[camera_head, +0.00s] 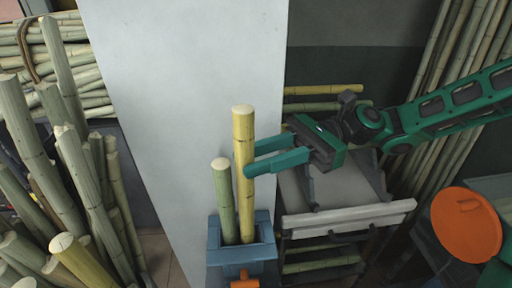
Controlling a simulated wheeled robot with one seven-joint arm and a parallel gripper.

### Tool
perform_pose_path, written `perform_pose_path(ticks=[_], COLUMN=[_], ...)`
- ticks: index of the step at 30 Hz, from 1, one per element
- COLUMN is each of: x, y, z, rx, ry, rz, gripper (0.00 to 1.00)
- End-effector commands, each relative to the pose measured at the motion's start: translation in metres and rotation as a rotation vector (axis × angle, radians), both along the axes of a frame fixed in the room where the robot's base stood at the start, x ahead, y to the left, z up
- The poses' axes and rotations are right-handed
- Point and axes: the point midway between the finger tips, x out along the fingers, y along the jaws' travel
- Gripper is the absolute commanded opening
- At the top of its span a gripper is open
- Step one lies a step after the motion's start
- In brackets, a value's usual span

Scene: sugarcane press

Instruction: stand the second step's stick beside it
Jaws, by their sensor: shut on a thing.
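My gripper (258,161) reaches in from the right, with its teal fingers shut on a yellow cane stick (243,135). The yellow stick is close to upright, leaning slightly, and its lower end is inside the blue square holder (264,231). A shorter green cane stick (223,190) stands in the same holder just left of the yellow one. The lower ends of both sticks are hidden by the holder's front wall, so I cannot tell whether the yellow one touches the bottom.
A pale wall panel (180,90) stands behind the holder. Many cane stalks (75,170) fill the left side. A grey-topped rack (345,215) with yellow and green sticks is right of the holder. An orange round lid (466,225) is at the far right.

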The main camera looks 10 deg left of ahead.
Motion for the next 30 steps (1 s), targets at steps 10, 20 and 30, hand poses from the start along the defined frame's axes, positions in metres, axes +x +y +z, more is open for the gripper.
perform_pose_path(ticks=[10,20,30], x=[0.000,-0.001,-0.001], y=[0.000,0.001,0.001], z=[-0.020,-0.039,-0.053], rx=[0.002,0.003,0.003], ry=[0.001,0.002,-0.001], rz=[0.002,0.002,0.002], gripper=[0.00,0.00,0.00])
